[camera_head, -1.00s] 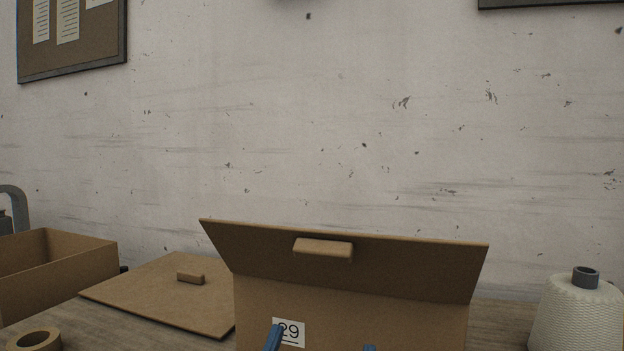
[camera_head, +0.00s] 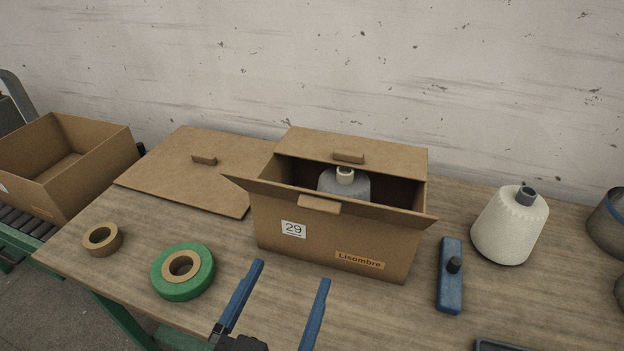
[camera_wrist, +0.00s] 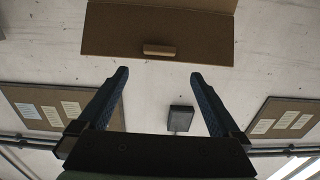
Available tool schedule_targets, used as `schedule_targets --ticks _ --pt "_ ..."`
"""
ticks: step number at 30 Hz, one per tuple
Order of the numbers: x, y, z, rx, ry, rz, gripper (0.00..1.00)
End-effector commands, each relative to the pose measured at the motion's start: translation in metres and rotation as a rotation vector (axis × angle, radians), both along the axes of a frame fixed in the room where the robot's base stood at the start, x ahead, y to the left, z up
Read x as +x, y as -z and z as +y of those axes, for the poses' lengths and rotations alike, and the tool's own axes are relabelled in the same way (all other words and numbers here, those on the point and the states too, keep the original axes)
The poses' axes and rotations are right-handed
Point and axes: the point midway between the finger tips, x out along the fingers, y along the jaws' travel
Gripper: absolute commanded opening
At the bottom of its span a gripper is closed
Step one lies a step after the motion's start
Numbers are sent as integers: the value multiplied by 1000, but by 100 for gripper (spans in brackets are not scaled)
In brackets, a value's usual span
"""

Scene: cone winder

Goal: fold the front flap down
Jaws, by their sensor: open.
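The cardboard box (camera_head: 290,252), labelled 29, stands on the table. Its front flap (camera_head: 270,192) is up and tilts outward toward me, with a small tab (camera_head: 320,205) near its free edge. The back flap (camera_head: 390,156) lies inward over the rear of the opening. A grey cone (camera_head: 340,185) shows inside, its lower part hidden. My gripper (camera_head: 290,272) is open and empty in front of the box, apart from it. In the wrist view, a flap with a tab (camera_wrist: 158,49), apparently the front one, lies beyond my open fingers (camera_wrist: 158,75).
A cardboard lid (camera_head: 160,173) and an open box (camera_head: 105,133) are at left. Tape rolls (camera_head: 103,240) (camera_head: 205,280) lie front left. A blue tool (camera_head: 449,290) and a white cone (camera_head: 505,230) stand at right. Bare table separates the box and blue tool.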

Motion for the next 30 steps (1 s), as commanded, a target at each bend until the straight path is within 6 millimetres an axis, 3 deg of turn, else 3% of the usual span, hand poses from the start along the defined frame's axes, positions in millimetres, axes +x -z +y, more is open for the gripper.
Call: schedule_targets --ticks 4,8,21,30 --pt "-2 -4 0 -5 3 8 100" --pt "9 -5 -3 -6 5 6 100" --pt "89 -7 -28 -5 5 6 100" --pt "118 -3 -37 -5 4 7 100"
